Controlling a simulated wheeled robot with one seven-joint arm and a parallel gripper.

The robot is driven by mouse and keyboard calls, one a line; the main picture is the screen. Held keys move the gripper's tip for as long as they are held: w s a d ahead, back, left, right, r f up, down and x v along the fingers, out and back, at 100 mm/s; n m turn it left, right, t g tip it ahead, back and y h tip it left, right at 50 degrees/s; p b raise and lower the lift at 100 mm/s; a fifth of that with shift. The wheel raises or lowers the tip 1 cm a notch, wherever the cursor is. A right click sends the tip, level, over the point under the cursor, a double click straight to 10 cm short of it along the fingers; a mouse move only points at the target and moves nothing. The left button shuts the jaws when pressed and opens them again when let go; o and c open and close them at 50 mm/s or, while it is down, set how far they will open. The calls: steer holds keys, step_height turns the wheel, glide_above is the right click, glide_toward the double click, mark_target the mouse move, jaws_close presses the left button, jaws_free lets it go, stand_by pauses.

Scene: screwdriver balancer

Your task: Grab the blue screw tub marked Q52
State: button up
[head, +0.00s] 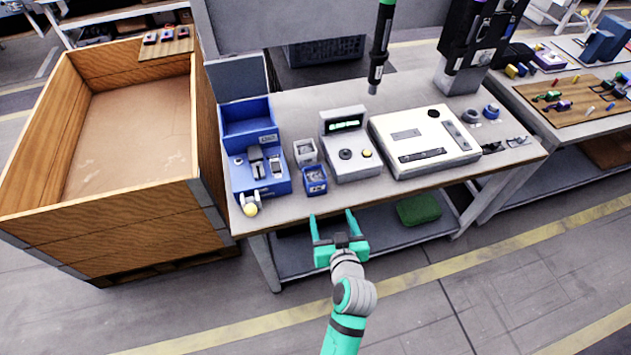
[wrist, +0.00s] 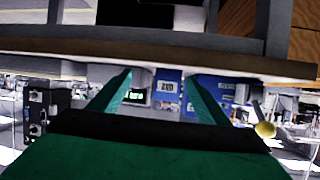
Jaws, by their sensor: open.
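A small blue tub (head: 315,181) with a pale label stands near the front edge of the workbench; the label is too small to read surely. A grey-white tub (head: 305,151) stands right behind it. My gripper (head: 331,214) is open and empty, in front of the bench edge, with its green fingers pointing toward the bench. The wrist view is upside down. There the blue tub (wrist: 167,86) shows beyond the fingertips, between the two fingers and nearer the right one. A clear gap lies between gripper and tub.
A blue machine (head: 258,172) with a yellow-knobbed lever (head: 250,208) stands left of the tub. A grey display box (head: 348,146) stands close on its right, then a white case (head: 425,140). A screwdriver (head: 380,50) hangs above the bench. A wooden crate (head: 115,220) stands left.

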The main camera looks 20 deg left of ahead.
mark_target(318, 187)
steer(key=shift+n+g+y, duration=0.4)
steer(key=shift+n+y, duration=0.4)
steer(key=shift+n, duration=0.1)
steer(key=w+a, duration=0.5)
steer(key=w, duration=0.2)
steer(key=w+a, duration=0.3)
steer(key=w, duration=0.1)
steer(key=shift+w+a+f, duration=0.2)
steer(key=shift+a, duration=0.15)
steer(key=c, duration=1.3)
